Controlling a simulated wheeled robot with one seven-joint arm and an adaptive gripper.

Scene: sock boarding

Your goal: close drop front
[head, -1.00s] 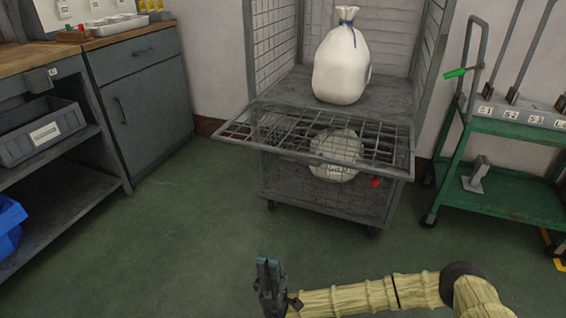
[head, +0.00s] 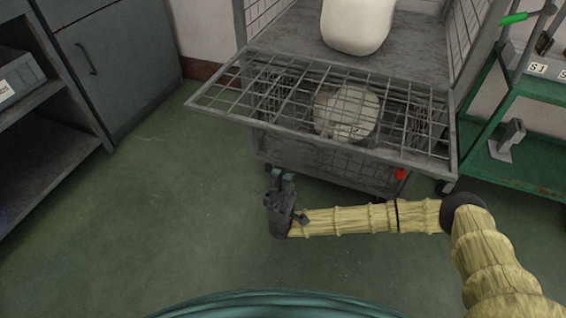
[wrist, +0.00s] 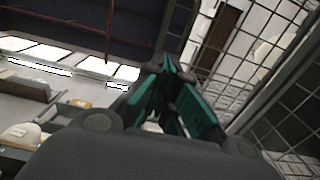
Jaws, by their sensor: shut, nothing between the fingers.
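The drop front (head: 335,102) is a grey wire-mesh panel on the front of a grey wheeled cage (head: 335,177). It stands out roughly level from the cage, lowered, with its free edge toward me. My gripper (head: 281,176) is shut and empty. In the head view it appears just below the panel's near edge, left of the middle; I cannot tell whether they touch. The wrist view shows its teal fingertips (wrist: 167,66) together, pointing upward, with wire mesh (wrist: 280,75) close on the right. A white sack (head: 357,24) stands on the cage deck behind the panel.
A pale round thing with print (head: 346,112) shows through the mesh. A red part (head: 400,174) is at the cage's lower right. A green cart (head: 525,170) stands close on the right, grey cabinets (head: 105,60) on the left. The green floor (head: 150,220) between is clear.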

